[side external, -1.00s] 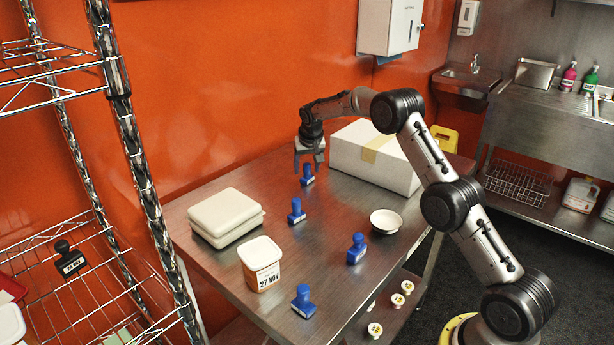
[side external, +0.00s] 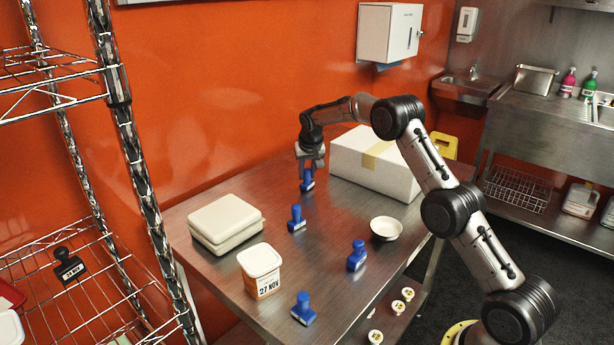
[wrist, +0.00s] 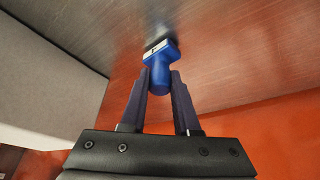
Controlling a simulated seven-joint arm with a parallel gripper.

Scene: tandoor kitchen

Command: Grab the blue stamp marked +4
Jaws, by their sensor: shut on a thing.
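My gripper (side external: 308,172) is shut on a blue stamp (side external: 307,186) at the back of the steel table, near the orange wall. In the wrist view the same stamp (wrist: 161,68) sits by its handle between the two fingertips, its base at or close to the table top. A small white label shows on its base, but I cannot read its mark. Three other blue stamps stand on the table: one near the middle (side external: 297,218), one at the right (side external: 357,256) and one at the front (side external: 303,309). Their marks cannot be read either.
A white box (side external: 350,165) stands close right of my gripper. Stacked cream containers (side external: 225,220), a tub labelled 27 NOV (side external: 261,270) and a white bowl (side external: 386,229) are on the table. A wire rack (side external: 135,190) stands at the left, with a black stamp (side external: 68,265).

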